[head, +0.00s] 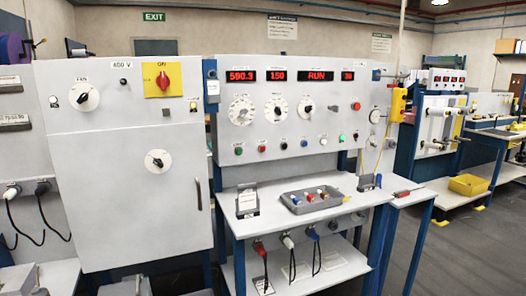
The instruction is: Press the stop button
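The control panel (222,176) stands in the middle of the head view, with red displays reading 590.3, 150, RUN and 30. Along its lower row sit a green button (238,151), a red button (262,148) to its right, and several more small buttons and lamps, one glowing green (341,138). A red knob (356,106) is at the upper right. The labels are too small to read, so I cannot tell for certain which is the stop button. Neither of my grippers is in view.
A shelf (228,208) juts out below the panel, holding a grey tray (284,199) of small parts. A large grey cabinet (95,200) with a red-and-yellow switch (162,81) stands to the left. A yellow box (398,105) hangs at the right. Open floor (450,262) lies at right.

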